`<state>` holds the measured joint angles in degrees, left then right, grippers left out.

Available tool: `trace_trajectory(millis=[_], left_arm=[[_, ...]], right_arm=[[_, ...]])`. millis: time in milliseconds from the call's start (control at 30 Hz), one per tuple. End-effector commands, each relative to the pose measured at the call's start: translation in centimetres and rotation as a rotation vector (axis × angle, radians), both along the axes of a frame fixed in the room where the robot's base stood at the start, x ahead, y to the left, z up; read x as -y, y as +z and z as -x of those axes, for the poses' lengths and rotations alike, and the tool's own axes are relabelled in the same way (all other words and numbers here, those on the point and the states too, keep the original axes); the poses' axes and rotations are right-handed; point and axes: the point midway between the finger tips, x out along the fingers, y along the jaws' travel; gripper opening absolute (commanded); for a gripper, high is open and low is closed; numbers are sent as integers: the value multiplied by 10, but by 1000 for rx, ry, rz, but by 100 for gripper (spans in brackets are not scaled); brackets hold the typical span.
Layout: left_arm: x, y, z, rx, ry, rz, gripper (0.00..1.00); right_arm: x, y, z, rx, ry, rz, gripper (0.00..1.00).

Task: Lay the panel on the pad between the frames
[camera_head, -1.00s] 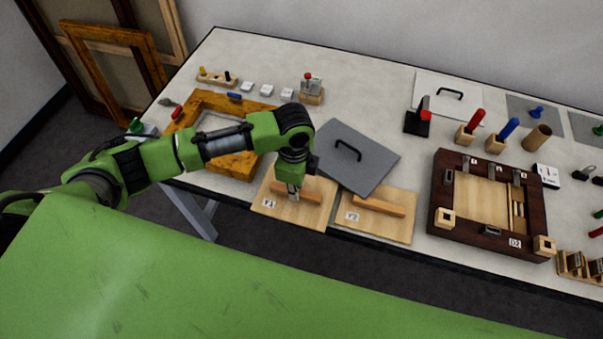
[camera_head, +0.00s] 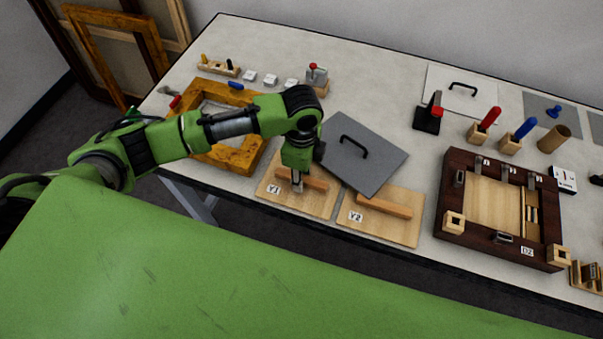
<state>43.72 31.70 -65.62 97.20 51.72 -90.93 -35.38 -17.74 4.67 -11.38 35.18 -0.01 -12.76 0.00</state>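A light wooden panel marked Y1 (camera_head: 318,205) with a wooden bar on top lies at the table's front edge. A similar panel marked Y2 (camera_head: 400,229) lies to its right. A grey square board with a black handle (camera_head: 367,168) lies behind them, its front corner near Y2. It lies between the golden frame (camera_head: 243,160) and the dark frame (camera_head: 450,220). I cannot tell which flat piece is the pad. My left gripper (camera_head: 297,184) points down at the bar of Y1; whether its fingers are closed on it cannot be told. My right gripper is not in view.
A white sheet with a black handle (camera_head: 440,85) lies at the back. Red (camera_head: 490,117) and blue (camera_head: 524,128) handled tools stand in wooden blocks behind the dark frame. A black stand (camera_head: 427,118) is left of them. The back middle of the table is clear.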

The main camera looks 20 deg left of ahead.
Motion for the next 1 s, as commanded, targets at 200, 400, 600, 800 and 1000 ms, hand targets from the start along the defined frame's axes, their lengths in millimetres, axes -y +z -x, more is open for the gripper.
trace_trajectory(millis=[200, 400, 600, 800, 1000], left_arm=[[0, 0, 0, 0, 0, 0, 32], [0, 15, -1, 4, -1, 2, 32], [0, 56, -2, 6, -2, 1, 32], [1, 96, -1, 4, -1, 1, 32], [1, 119, -1, 1, -1, 1, 32]], right_arm=[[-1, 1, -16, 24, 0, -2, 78], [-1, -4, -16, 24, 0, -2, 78], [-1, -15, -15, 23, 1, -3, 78], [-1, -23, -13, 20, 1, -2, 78], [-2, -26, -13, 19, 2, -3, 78]])
